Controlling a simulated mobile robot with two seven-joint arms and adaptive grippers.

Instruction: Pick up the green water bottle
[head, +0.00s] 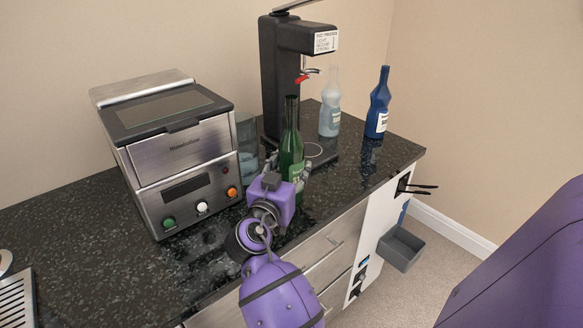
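The green water bottle (291,150) stands upright on the dark counter, in front of the coffee machine. Its label shows low on its right side. The purple wrist hides the bottle's base and part of the fingers. I cannot tell whether the fingers press on the glass.
A steel toaster oven (185,165) stands left of the bottle. The black coffee machine (272,80) is close behind. A pale bottle (330,112) and a blue bottle (377,110) stand to the right. A grey bin (400,250) hangs at the counter's end.

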